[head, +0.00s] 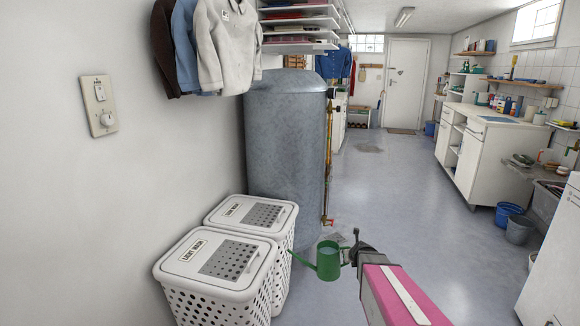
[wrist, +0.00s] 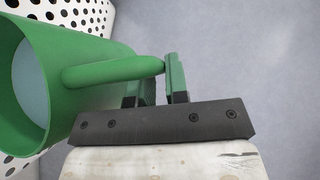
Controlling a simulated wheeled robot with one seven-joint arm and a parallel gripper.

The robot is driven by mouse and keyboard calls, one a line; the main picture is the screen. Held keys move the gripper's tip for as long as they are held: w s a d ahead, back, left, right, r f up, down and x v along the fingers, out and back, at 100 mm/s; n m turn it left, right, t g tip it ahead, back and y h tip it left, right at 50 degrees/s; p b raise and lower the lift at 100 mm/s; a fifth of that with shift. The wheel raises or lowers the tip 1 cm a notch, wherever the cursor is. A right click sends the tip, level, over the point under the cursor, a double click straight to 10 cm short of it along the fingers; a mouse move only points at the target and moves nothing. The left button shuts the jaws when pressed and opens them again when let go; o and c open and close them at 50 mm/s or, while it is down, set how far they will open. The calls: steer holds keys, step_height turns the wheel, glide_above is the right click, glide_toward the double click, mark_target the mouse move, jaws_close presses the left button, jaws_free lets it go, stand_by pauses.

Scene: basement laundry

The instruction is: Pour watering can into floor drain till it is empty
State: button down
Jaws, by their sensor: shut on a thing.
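Two white lidded laundry baskets (head: 218,262) stand close to the left of the can. A grey tank (head: 285,135) with pipes (head: 327,165) stands behind them. Blue and grey buckets (head: 518,230) stand at the right. The middle floor (head: 410,200) is clear.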

steer(key=s+a+r, duration=0.2)
steer(key=s+r, duration=0.1)
steer(key=r, duration=1.3)
steer(key=s+a+r+n+y, duration=0.1)
steer(key=s+a+r, duration=0.1)
steer(key=r, duration=1.3)
steer(key=s+a+r+n, duration=0.1)
steer(key=s+a+r, duration=0.2)
steer(key=r, duration=1.3)
steer(key=shift+s+a+r+y, duration=0.3)
steer(key=shift+s+a+r, duration=0.05)
